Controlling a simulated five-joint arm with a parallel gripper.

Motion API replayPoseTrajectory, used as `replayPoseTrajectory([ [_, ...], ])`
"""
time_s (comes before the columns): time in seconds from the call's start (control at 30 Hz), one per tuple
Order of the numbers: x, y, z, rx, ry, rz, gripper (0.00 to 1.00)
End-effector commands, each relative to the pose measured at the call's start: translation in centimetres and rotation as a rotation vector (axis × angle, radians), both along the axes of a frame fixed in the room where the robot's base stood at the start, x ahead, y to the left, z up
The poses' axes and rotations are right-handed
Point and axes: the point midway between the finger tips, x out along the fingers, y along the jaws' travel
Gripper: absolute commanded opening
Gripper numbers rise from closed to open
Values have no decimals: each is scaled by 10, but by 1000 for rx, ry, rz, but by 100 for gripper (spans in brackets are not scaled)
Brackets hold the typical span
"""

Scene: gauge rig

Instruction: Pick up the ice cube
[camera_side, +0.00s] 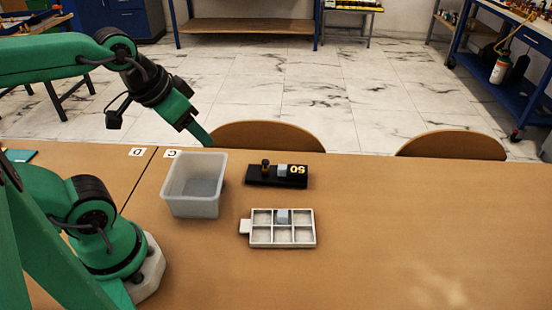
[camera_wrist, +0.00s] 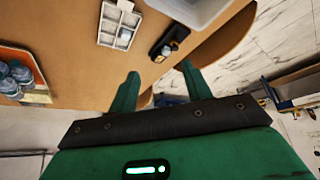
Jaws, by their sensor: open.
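A small pale blue-grey cube (camera_side: 283,216), which looks like the ice cube, sits in the back middle compartment of the white tray (camera_side: 243,227). A similar pale cube (camera_side: 283,170) sits on the black block marked 50 (camera_side: 262,180), behind the tray. My gripper (camera_side: 205,138) is raised behind the grey bin, apart from both cubes. In the wrist view my gripper (camera_wrist: 160,70) has its two green fingers spread wide with nothing between them. The white tray (camera_wrist: 104,36) and black block (camera_wrist: 157,53) lie beyond the fingertips there; the cubes are small and unclear.
An open grey bin (camera_side: 196,208) stands left of the tray and also shows in the wrist view (camera_wrist: 193,17). An orange tray (camera_wrist: 38,76) with bluish round items is at the wrist view's left. Chair backs (camera_side: 268,136) line the far edge. The table's right side is clear.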

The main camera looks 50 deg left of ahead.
Motion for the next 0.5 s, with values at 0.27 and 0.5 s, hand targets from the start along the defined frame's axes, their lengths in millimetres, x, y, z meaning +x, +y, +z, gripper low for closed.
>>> replayPoseTrajectory([
  [0.27, 9, 0, 1, 15, 22, -28, 49],
  [0.5, 37, 0, 1, 56, 83, -115, 49],
])
